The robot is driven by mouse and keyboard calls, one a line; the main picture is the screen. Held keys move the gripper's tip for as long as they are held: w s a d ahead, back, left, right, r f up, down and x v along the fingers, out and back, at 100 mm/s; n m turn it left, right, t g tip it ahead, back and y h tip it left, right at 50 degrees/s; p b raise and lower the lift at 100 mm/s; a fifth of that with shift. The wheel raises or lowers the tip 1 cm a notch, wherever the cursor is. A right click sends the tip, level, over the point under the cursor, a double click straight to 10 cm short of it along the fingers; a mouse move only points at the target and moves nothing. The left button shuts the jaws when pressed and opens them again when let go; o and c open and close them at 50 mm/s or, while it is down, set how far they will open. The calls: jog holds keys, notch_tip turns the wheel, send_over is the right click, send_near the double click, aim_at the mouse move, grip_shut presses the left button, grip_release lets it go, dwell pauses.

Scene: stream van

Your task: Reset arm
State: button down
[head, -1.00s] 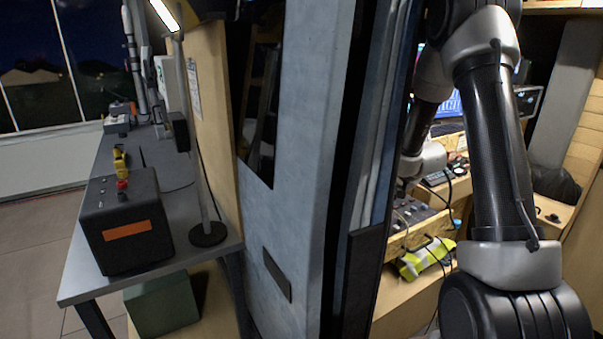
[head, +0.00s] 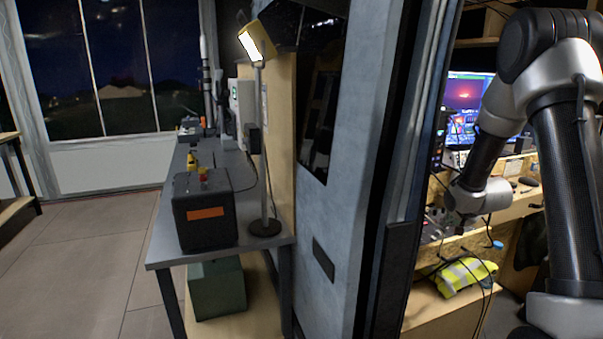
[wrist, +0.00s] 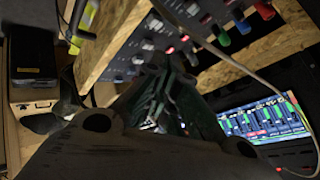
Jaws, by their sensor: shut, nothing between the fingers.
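My arm (head: 565,170) fills the right side of the head view. It is bent, with its upper joint high and its wrist (head: 480,195) reaching down to the left inside the van, in front of the equipment desk. In the head view my gripper is too dark and small to make out. In the wrist view my gripper (wrist: 165,95) shows dark in the middle, its fingers together and empty. It points toward a mixing console with knobs and faders (wrist: 140,60). Whether it touches the console cannot be told.
Screens (head: 468,95) stand behind my wrist; a lit screen (wrist: 265,118) is right in the wrist view. A yellow high-visibility vest (head: 465,275) lies below the desk. The grey van door edge (head: 355,200) stands left of my arm. A bench holds a black box (head: 205,212) and lamp (head: 258,45). Floor at left is clear.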

jog(key=shift+s+f, duration=0.1)
jog(key=shift+s, duration=0.25)
jog(key=s+f+n+g, duration=0.35)
jog(key=s+g, duration=0.25)
jog(key=s, duration=0.8)
jog(key=s+a+r+n, duration=0.3)
jog(key=s+a+r, duration=0.2)
jog(key=s+r, duration=0.7)
jog(key=s+a+r+n+t, duration=0.1)
jog(key=s+a+r+n, duration=0.2)
jog(key=s+r, duration=1)
jog(key=a, duration=0.3)
jog(key=shift+s+y, duration=0.3)
jog(key=shift+s, duration=0.05)
